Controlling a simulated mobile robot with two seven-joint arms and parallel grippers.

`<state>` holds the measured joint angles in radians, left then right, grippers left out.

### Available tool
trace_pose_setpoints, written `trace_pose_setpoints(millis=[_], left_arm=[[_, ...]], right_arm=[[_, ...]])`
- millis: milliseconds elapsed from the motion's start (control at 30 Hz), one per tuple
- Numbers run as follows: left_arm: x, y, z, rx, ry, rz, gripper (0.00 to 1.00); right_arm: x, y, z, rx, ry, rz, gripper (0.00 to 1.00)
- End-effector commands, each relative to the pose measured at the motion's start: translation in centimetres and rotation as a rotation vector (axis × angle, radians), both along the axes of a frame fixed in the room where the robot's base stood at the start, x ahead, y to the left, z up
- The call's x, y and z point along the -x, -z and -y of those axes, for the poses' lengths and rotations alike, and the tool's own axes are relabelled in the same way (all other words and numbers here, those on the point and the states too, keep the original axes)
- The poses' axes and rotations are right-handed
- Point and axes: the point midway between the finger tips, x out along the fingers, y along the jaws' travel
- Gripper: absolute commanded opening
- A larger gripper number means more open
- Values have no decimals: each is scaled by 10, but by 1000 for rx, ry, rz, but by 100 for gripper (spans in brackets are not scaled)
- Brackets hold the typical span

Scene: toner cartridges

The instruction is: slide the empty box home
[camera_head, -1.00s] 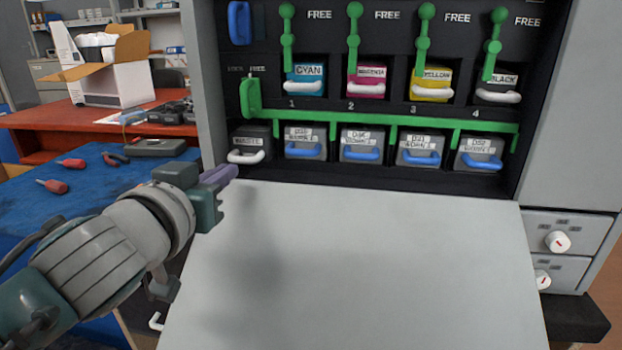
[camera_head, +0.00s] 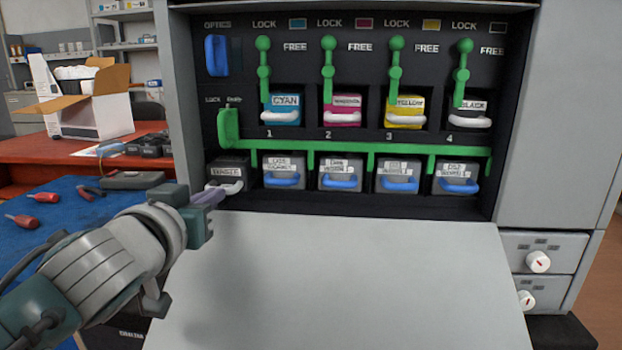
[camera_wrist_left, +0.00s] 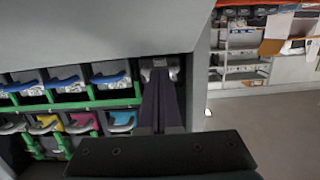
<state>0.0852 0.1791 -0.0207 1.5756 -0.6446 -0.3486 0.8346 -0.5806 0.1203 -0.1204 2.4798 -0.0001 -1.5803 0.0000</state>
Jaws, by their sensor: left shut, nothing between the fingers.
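The waste box (camera_head: 228,170), dark grey with a pale label and a white handle, sits in the lower left slot of the machine. It shows in the left wrist view (camera_wrist_left: 160,64) just past my fingertips. I cannot tell whether it is fully in. My left gripper (camera_head: 215,196) is shut and empty, its fingers at the front of this box by the handle, partly covering it. In the left wrist view the closed fingers (camera_wrist_left: 161,95) point at the box; whether they touch it is unclear. My right gripper is in neither view.
Several grey boxes with blue handles (camera_head: 340,177) stand to the right in the same row. A green bar (camera_head: 360,147) runs above them, with colour cartridges (camera_head: 404,112) and green levers (camera_head: 396,70) higher. The lowered grey door panel (camera_head: 340,280) is bare.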

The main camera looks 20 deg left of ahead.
Motion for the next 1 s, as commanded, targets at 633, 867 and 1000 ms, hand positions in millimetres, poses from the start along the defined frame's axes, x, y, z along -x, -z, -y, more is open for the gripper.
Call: trace_pose_setpoints(millis=[633, 867, 1000], left_arm=[[-19, 0, -5, -1, 0, 2, 0], [-5, -1, 0, 3, 2, -2, 0], [14, -2, 4, 2, 0, -1, 0]], right_arm=[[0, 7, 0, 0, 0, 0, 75], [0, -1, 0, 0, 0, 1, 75], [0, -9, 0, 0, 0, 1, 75]])
